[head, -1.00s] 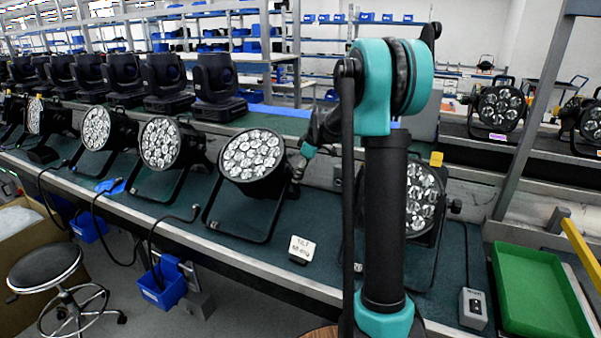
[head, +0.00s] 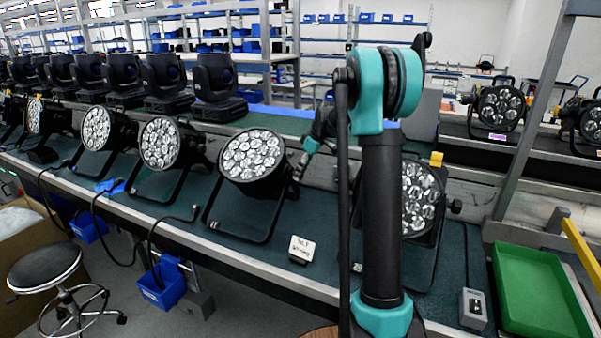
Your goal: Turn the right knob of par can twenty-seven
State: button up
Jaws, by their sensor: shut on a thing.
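A black par can (head: 252,158) with a round face of several lenses stands tilted on its bracket on the bench, left of my arm. I cannot read a number on it. My gripper (head: 300,169) is at the can's right side, small and partly hidden by my own arm. It is shut on the right knob (head: 296,180), a small dark part at the bracket's pivot. The fingers and the knob's turn angle are too small to make out.
Another par can (head: 417,198) stands to the right, partly behind my arm. More par cans (head: 160,143) stand to the left. A small white card (head: 301,249) and a grey box (head: 473,308) are on the bench. A green tray (head: 540,290) is at right.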

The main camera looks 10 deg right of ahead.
jog(key=g+y, duration=0.2)
jog(key=g, duration=0.1)
jog(key=shift+w+d+m, duration=0.2)
jog(key=shift+w+m, duration=0.15)
jog(key=shift+m, duration=0.05)
jog(key=shift+f+m+g+y, duration=0.15)
jog(key=shift+m+g+y, duration=0.15)
jog(key=shift+g+y, duration=0.7)
jog(key=shift+g, duration=0.3)
jog(key=o, duration=1.2)
jog(key=v, duration=0.7)
jog(key=shift+w+r, duration=0.2)
jog(key=shift+r, duration=0.05)
jog(key=shift+d, duration=0.15)
